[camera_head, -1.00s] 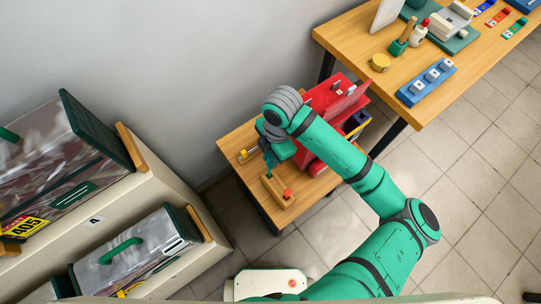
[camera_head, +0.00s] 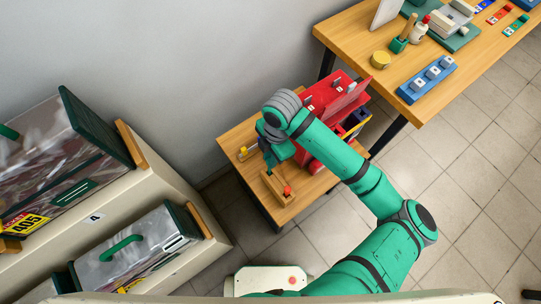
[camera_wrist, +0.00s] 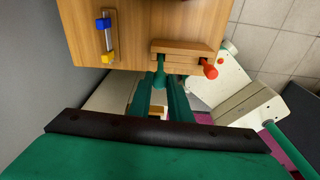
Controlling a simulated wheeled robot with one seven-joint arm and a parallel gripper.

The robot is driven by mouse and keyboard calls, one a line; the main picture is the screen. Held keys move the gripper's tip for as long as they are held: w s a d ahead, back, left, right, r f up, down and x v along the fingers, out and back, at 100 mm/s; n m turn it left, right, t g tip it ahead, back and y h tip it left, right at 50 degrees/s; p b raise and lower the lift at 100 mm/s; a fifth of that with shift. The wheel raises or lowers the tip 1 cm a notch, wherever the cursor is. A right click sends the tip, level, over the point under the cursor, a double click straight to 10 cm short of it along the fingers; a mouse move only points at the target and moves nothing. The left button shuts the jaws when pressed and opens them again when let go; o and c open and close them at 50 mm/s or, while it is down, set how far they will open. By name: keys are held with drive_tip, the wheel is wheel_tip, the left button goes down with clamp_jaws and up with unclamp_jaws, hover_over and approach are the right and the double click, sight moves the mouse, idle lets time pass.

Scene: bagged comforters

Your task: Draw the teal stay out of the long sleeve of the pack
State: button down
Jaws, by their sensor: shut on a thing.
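My gripper (camera_wrist: 161,88) is over the front of the small wooden table, beside a wooden block (camera_wrist: 180,48) with a red knob. It is shut on a narrow teal piece (camera_wrist: 160,70), which looks like the stay. In the head view my gripper (camera_head: 268,160) hides most of this piece. Two silvery bagged packs with dark green edging are on the left, a large one (camera_head: 50,150) and a smaller one (camera_head: 145,245). No sleeve opening is clear.
The small table (camera_head: 232,140) also carries a red case (camera_head: 325,95) and a short bar with blue and yellow ends (camera_wrist: 109,38). A cream shelf (camera_head: 180,190) holds the packs. A longer table (camera_head: 350,40) with several items stands at the upper right. Tiled floor is open at right.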

drive_tip(key=shift+f, duration=0.95)
drive_tip(key=c, duration=1.6)
unclamp_jaws()
drive_tip(key=shift+o, duration=0.2)
wheel_tip(320, 180, up, 11)
drive_tip(key=d, duration=0.1)
drive_tip(key=shift+w, duration=0.35)
drive_tip(key=shift+d+f, duration=0.1)
drive_tip(key=shift+f, duration=0.05)
